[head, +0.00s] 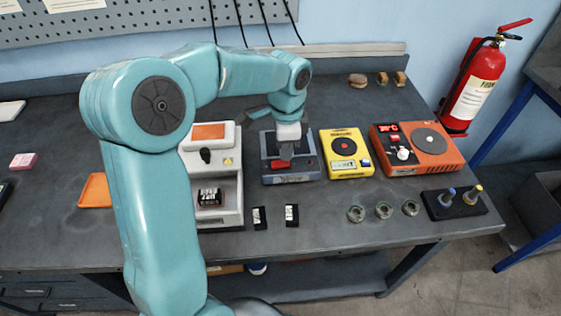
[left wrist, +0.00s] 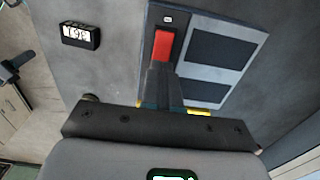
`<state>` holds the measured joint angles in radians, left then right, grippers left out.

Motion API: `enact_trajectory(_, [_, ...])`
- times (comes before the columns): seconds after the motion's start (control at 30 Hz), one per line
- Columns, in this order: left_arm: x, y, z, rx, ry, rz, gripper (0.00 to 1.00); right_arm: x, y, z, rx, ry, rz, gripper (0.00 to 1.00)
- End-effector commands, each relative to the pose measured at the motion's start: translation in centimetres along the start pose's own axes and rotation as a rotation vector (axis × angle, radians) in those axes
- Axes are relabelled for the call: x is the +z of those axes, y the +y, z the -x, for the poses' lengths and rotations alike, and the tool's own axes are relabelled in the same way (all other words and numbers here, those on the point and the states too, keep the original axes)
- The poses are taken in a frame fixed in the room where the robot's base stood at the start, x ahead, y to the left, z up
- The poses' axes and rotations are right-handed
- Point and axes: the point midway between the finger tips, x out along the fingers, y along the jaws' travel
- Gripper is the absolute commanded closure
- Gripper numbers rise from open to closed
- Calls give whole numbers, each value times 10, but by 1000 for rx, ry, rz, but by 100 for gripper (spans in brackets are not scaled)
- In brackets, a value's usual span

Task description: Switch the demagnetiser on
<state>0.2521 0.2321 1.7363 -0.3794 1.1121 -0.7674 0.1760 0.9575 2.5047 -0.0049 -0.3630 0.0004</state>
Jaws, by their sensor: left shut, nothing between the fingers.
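The demagnetiser appears to be the grey-blue box (head: 303,176) at the middle of the bench, with dark pads on top and a red rocker switch (head: 279,163) at its front. In the left wrist view the box (left wrist: 232,22) shows two dark pads beside the red switch (left wrist: 163,46). My left gripper (head: 286,148) reaches down over the box, close behind the switch in the head view. Its shut, empty fingers (left wrist: 162,76) overlap the switch's lower end in the wrist view. I cannot tell whether they touch it. My right gripper is not in view.
A white machine (head: 231,180) stands left of the box, a yellow device (head: 357,164) and an orange device (head: 446,157) right of it. Small black display blocks (head: 291,214) lie in front. Several metal rings (head: 383,210) and a black stand (head: 468,206) sit front right.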

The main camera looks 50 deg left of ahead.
Motion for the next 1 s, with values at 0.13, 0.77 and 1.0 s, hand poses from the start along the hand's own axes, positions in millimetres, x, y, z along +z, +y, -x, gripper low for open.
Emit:
enact_trajectory(0.13, [0, 0, -3, 0, 0, 0, 100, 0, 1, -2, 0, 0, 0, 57])
enact_trajectory(0.77, [0, 0, -12, 0, 0, 0, 100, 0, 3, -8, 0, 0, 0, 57])
enact_trajectory(1.0, [0, 0, -16, 0, 0, 0, 100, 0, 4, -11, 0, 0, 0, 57])
